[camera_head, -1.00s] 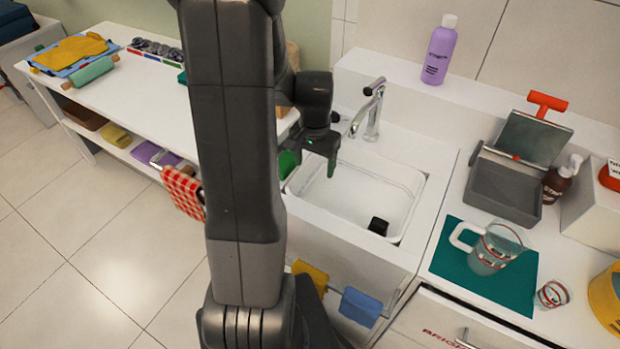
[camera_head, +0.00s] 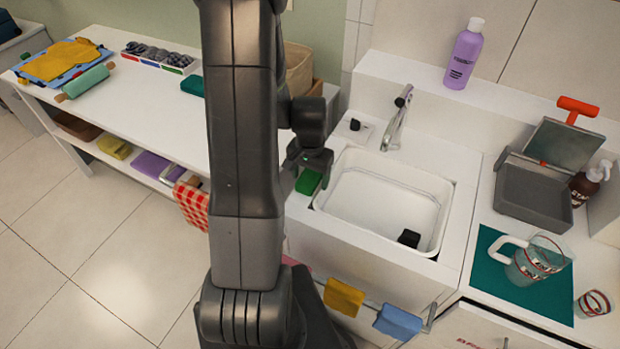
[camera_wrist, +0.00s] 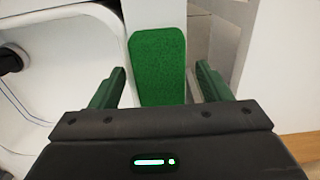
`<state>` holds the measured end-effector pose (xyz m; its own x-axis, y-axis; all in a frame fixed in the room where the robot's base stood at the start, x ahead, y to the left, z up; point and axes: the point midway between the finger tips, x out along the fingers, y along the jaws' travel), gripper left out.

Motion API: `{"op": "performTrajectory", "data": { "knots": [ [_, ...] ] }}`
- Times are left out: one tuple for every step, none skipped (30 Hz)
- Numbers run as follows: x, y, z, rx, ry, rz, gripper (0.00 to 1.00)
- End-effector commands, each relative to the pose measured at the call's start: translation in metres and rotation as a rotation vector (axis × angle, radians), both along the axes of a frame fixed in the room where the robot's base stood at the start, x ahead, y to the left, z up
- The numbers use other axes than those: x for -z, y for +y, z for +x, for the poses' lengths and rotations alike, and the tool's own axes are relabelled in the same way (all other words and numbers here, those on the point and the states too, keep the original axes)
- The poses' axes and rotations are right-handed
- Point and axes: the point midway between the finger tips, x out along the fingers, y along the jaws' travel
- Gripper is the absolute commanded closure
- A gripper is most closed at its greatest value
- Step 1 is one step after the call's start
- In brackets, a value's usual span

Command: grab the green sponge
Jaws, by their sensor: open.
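The green sponge (camera_head: 308,182) lies on the white ledge at the left side of the sink basin. In the wrist view the sponge (camera_wrist: 158,65) is a green block that shows between my two fingers. My gripper (camera_head: 308,166) is just above the sponge in the head view, and its fingers (camera_wrist: 157,88) are open on either side of it in the wrist view. I see no contact between the fingers and the sponge. The lower end of the sponge is hidden behind the gripper body in the wrist view.
The white sink basin (camera_head: 385,205) is right of the sponge, with a black object (camera_head: 409,238) inside. A faucet (camera_head: 397,120) stands behind it. Yellow (camera_head: 343,297) and blue (camera_head: 397,321) cloths hang in front. A checkered red towel (camera_head: 192,205) hangs at the left table.

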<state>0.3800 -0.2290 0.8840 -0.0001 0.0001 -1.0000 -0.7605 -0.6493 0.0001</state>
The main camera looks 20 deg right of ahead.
Motion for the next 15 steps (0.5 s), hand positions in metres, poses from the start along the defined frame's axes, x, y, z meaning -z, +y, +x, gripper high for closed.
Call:
{"op": "performTrajectory", "data": {
  "knots": [
    [-0.0001,0.0,0.0,0.0,0.0,0.0,0.29],
    [-0.0001,0.0,0.0,0.0,0.0,0.0,0.35],
    [-0.0002,0.0,0.0,0.0,0.0,0.0,0.43],
    [-0.0002,0.0,0.0,0.0,0.0,0.0,0.49],
    [-0.0002,0.0,0.0,0.0,0.0,0.0,0.55],
    [-0.0002,0.0,0.0,0.0,0.0,0.0,0.62],
    [-0.0003,0.0,0.0,0.0,0.0,0.0,0.68],
    [-0.0003,0.0,0.0,0.0,0.0,0.0,0.74],
    [-0.0003,0.0,0.0,0.0,0.0,0.0,0.76],
    [-0.0003,-0.0001,0.0001,0.0,0.0,0.0,0.76],
    [-0.0003,-0.0001,0.0001,0.0,0.0,0.0,0.77],
    [-0.0003,-0.0001,0.0001,0.0,0.0,0.0,0.77],
    [-0.0004,-0.0001,0.0001,0.0,0.0,0.0,0.77],
    [-0.0004,-0.0001,0.0001,0.0,0.0,0.0,0.77],
    [-0.0005,-0.0001,0.0001,0.0,0.0,0.0,0.77]
  ]
}}
